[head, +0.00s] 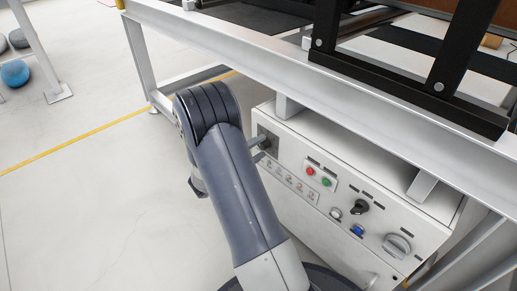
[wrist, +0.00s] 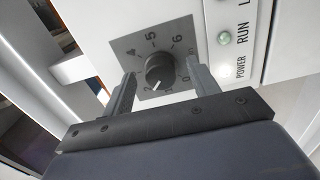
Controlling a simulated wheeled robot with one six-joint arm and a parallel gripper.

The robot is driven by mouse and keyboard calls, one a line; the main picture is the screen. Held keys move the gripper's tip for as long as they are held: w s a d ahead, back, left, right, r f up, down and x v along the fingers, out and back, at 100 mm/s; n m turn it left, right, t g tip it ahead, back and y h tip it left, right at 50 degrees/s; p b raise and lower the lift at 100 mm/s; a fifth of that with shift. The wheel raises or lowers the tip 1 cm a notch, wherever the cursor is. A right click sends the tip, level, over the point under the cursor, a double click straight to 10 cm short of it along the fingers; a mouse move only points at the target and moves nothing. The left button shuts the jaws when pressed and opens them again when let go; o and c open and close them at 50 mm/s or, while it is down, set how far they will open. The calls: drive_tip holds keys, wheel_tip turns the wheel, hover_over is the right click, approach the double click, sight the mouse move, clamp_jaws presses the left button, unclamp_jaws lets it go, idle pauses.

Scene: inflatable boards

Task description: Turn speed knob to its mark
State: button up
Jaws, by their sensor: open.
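The speed knob (wrist: 160,71) is a round black knob on a grey dial plate (wrist: 128,46) with printed numbers, seen in the wrist view. A light pointer line seems to show at its lower left side. Which number is the mark I cannot tell. My gripper (wrist: 163,76) is open, with one finger on each side of the knob; whether either finger touches it is unclear. In the head view the gripper (head: 260,147) is at the left end of the control panel. The knob itself is mostly hidden there by the fingers and arm.
The white control box (head: 325,150) stands under a metal frame (head: 260,55). Its panel also carries a red button (head: 310,171), a green button (head: 326,182), a black switch (head: 359,207), a blue button (head: 357,230) and a grey knob (head: 397,246). Open floor lies left.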

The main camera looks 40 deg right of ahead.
drive_tip(key=s+a+p, duration=0.1)
drive_tip(key=a+p, duration=0.2)
drive_tip(key=a, duration=0.7)
drive_tip(key=shift+s+a, duration=0.25)
drive_tip(key=d+b, duration=0.1)
drive_tip(key=d, duration=0.2)
drive_tip(key=w+d+b, duration=0.1)
drive_tip(key=d, duration=0.3)
drive_tip(key=d+b, duration=0.1)
drive_tip(key=d, duration=0.2)
drive_tip(key=shift+w+d, duration=0.25)
drive_tip(key=shift+d, duration=0.15)
